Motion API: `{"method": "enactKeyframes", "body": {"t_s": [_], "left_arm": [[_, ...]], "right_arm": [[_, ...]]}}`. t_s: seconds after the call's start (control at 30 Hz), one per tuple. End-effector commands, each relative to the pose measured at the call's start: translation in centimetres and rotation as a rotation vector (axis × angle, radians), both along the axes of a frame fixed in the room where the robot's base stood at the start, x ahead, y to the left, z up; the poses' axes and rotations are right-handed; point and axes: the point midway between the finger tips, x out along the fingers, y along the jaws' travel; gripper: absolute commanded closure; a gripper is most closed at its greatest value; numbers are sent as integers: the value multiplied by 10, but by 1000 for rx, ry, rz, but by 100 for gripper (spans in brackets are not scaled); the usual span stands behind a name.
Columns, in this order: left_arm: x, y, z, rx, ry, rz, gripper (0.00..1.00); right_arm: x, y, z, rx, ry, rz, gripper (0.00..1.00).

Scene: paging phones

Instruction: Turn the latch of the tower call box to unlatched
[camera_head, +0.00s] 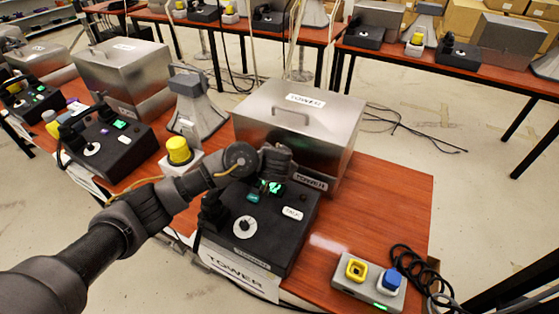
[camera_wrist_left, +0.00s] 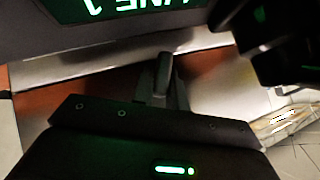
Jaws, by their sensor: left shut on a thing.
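The tower call box (camera_head: 290,105) is a steel box with a closed lid, a top handle and TOWER labels, on the red table right of centre. My left gripper (camera_head: 279,161) is at its front face, above the back of the black TOWER phone console (camera_head: 262,222). In the left wrist view the narrow fingers (camera_wrist_left: 163,78) are close together, shut on a small part. I take this part for the latch, but the hand covers it in the head view, so its angle cannot be told. The green LINE 1 display (camera_wrist_left: 115,8) shows upside down there. My right gripper is not in view.
A yellow-topped button (camera_head: 178,150) and a grey horn speaker (camera_head: 193,105) stand left of the box. A button unit (camera_head: 369,281) with yellow and blue parts and a coiled black cord lies at front right. Bare table (camera_head: 395,205) lies right of the box.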

Motion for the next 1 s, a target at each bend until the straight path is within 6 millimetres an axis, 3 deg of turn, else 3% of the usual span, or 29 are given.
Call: {"method": "enactKeyframes", "body": {"t_s": [0.03, 0.3, 0.87, 0.9, 1.0], "left_arm": [[-1, -2, -5, 24, -12, -3, 100], [-1, -2, -4, 135, -57, -3, 100], [-1, -3, -2, 169, -70, -4, 100], [-1, -3, -2, 169, -70, -4, 84], [-1, -3, -2, 170, -71, -4, 71]], "right_arm": [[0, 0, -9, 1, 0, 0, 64], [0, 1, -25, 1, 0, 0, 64], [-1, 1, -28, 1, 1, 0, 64], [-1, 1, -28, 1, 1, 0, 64], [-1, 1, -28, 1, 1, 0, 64]]}}
